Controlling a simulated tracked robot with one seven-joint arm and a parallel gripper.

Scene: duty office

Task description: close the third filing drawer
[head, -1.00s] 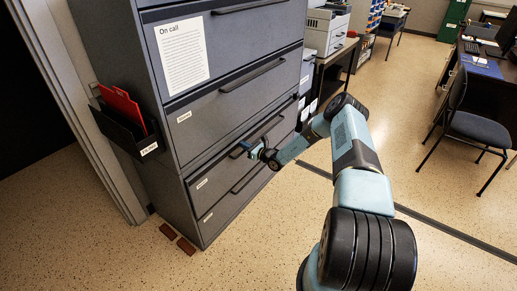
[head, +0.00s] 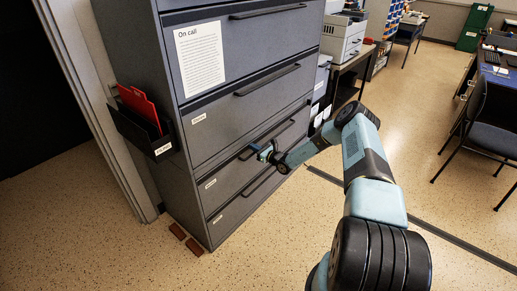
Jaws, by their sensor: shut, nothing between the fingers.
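The grey filing cabinet (head: 140,60) stands at the left centre, with wide drawers stacked one above another. A drawer (head: 225,122) with a small white label is under the one bearing the "On call" sheet. Below it is a labelled lower drawer (head: 228,180), with a bottom drawer (head: 235,212) under that. My gripper (head: 258,151) is shut and empty, at the front of the lower drawer near its handle. I cannot tell whether it touches, or how far any drawer stands out. The cabinet's top is out of view.
A black wall pocket with a red folder (head: 139,103) hangs on the cabinet's left side. Small brown blocks (head: 186,240) lie on the floor beside its base. A printer (head: 343,38) stands on a table behind. A chair (head: 487,125) is at the right. The floor in front is open.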

